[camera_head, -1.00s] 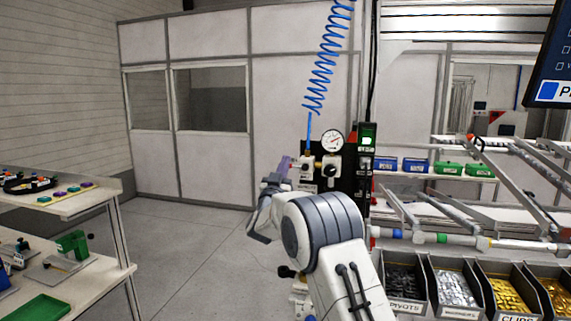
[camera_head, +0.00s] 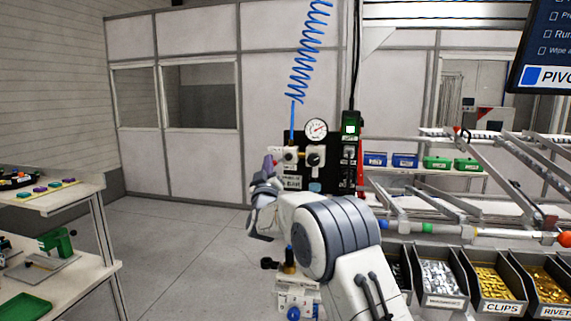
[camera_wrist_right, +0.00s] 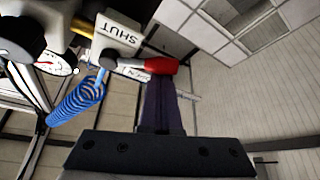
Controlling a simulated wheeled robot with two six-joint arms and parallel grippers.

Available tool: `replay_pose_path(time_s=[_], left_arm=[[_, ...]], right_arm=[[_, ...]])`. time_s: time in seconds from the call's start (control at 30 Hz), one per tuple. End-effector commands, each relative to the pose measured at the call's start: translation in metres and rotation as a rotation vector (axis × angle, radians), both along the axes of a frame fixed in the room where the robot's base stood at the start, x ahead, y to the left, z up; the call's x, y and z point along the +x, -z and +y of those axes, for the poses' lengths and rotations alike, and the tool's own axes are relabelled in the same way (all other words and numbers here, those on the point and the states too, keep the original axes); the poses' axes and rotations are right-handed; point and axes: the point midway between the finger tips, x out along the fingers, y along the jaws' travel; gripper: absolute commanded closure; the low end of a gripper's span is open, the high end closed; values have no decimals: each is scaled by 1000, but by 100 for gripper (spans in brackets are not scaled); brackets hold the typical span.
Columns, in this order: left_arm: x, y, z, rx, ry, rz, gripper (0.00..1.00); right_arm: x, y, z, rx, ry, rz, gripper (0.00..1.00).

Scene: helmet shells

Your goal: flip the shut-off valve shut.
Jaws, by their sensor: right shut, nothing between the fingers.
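The shut-off valve shows in the right wrist view as a red-sleeved lever (camera_wrist_right: 150,65) beside a white label reading SHUT, which appears upside down. A second label beneath the lever is partly covered. In the head view the valve fittings (camera_head: 291,154) sit at the left of a black panel, and the lever is too small to make out. My right gripper (camera_head: 268,164) is at the panel's left side. In the wrist view its dark fingers (camera_wrist_right: 160,82) are shut and empty, with tips right at the red lever; I cannot tell whether they touch. My left gripper is not in view.
A pressure gauge (camera_head: 316,130) and coiled blue hose (camera_head: 308,50) are at the panel. Parts bins (camera_head: 440,280) and a sloped rack (camera_head: 490,190) stand to the right. A workbench (camera_head: 60,210) is at the left, with open floor between.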

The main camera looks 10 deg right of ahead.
Motion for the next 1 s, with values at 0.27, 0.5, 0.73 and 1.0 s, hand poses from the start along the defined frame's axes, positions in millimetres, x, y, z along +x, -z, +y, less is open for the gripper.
replay_pose_path(time_s=[0.27, 0.5, 0.73, 1.0], left_arm=[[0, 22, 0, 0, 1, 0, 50], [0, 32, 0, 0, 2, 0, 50], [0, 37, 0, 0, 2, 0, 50], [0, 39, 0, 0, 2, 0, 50]], right_arm=[[-2, 17, -3, -238, -2, 113, 100], [-6, 26, -10, -445, -1, 208, 100], [-10, 33, -19, -642, -1, 300, 100], [-14, 39, -29, -842, -1, 394, 100]])
